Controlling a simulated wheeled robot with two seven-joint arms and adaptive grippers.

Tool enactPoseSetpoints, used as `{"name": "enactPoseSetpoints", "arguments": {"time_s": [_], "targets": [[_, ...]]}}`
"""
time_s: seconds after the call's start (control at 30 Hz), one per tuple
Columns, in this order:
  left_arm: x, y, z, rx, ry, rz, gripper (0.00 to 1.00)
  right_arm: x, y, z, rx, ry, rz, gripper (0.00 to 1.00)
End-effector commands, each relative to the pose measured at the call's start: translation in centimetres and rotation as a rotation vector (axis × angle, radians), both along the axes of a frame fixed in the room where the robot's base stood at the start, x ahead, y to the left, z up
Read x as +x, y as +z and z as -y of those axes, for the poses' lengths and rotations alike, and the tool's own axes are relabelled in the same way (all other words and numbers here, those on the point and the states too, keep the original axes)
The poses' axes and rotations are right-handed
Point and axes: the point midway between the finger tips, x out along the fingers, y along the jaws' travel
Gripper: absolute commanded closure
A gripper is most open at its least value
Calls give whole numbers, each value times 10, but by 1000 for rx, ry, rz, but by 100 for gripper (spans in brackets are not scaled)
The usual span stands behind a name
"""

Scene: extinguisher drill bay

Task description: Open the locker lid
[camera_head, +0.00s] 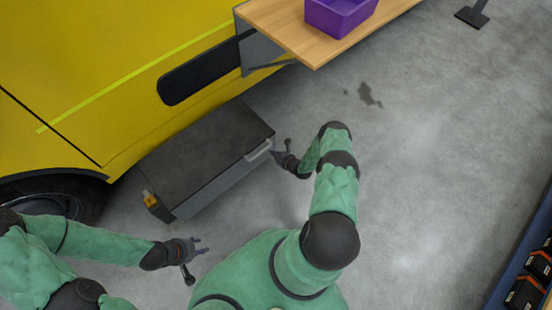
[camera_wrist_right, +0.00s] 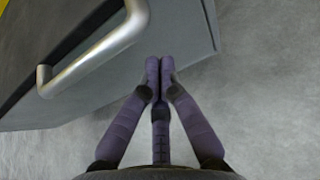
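The locker (camera_head: 225,188) is a low dark grey box on the floor beside the yellow vehicle. Its black lid (camera_head: 200,150) lies flat and closed. A silver bar handle (camera_head: 258,150) sits at the right end of the long front side. My right gripper (camera_head: 274,155) is just right of this handle. In the right wrist view the handle (camera_wrist_right: 95,55) is left of the fingers, not between them. The fingertips (camera_wrist_right: 160,68) are together with nothing visible between them. My left gripper (camera_head: 203,245) is open and empty in front of the locker's left part.
An orange-yellow latch-like piece (camera_head: 150,200) is at the locker's left front corner. A wooden shelf (camera_head: 290,30) with a purple bin (camera_head: 340,14) juts out above and behind. A blue rack (camera_head: 520,265) stands at lower right. The floor (camera_head: 430,150) between is clear, with a dark stain.

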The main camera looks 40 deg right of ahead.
Motion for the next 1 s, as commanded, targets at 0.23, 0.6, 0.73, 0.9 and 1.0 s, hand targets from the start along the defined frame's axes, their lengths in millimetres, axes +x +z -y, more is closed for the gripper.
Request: {"name": "enactPoseSetpoints", "arguments": {"time_s": [0.23,0.6,0.73,0.9,1.0], "targets": [[0,-2,0,0,0,0,60,2,15,-2,3,2,-1,100],[0,-2,0,0,0,0,60,3,18,-2,2,1,-1,100],[0,0,0,0,0,0,60,2,20,-2,1,1,-7,100],[0,11,0,0,0,0,60,-1,29,-7,0,1,-42,100],[0,19,0,0,0,0,60,-4,37,-10,-4,1,-76,100]]}}
